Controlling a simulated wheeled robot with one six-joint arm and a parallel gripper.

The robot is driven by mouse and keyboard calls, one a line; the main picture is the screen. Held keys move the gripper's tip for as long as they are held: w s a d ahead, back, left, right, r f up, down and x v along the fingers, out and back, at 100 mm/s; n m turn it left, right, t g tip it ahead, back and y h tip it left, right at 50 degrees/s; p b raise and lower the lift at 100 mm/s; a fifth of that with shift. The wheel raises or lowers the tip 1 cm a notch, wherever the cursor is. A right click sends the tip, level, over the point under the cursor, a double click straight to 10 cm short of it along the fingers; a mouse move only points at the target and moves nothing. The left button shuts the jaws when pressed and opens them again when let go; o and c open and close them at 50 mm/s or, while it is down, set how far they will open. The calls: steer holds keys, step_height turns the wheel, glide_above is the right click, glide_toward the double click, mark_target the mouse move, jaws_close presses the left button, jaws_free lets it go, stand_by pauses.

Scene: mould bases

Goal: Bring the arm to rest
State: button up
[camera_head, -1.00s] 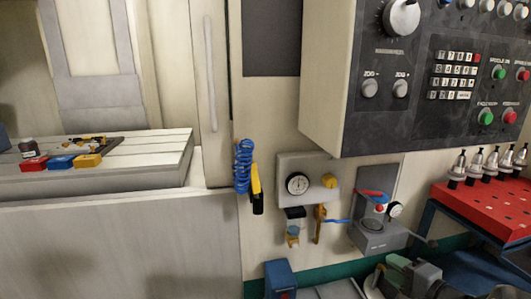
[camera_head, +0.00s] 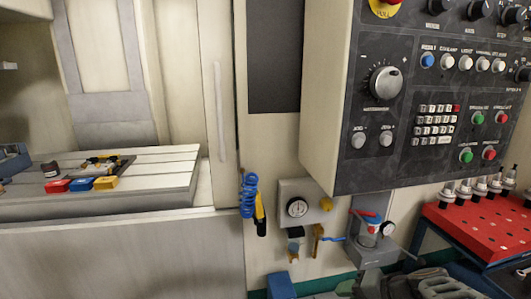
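My gripper does not show in the head view, so I cannot see what it holds or how it is set. No part of my arm can be made out for sure. Dark grey and greenish shapes (camera_head: 440,284) are cut off at the bottom right edge, and I cannot tell what they are.
A machine table (camera_head: 150,165) at left carries red, blue and yellow blocks. A control panel (camera_head: 430,95) juts out at upper right.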

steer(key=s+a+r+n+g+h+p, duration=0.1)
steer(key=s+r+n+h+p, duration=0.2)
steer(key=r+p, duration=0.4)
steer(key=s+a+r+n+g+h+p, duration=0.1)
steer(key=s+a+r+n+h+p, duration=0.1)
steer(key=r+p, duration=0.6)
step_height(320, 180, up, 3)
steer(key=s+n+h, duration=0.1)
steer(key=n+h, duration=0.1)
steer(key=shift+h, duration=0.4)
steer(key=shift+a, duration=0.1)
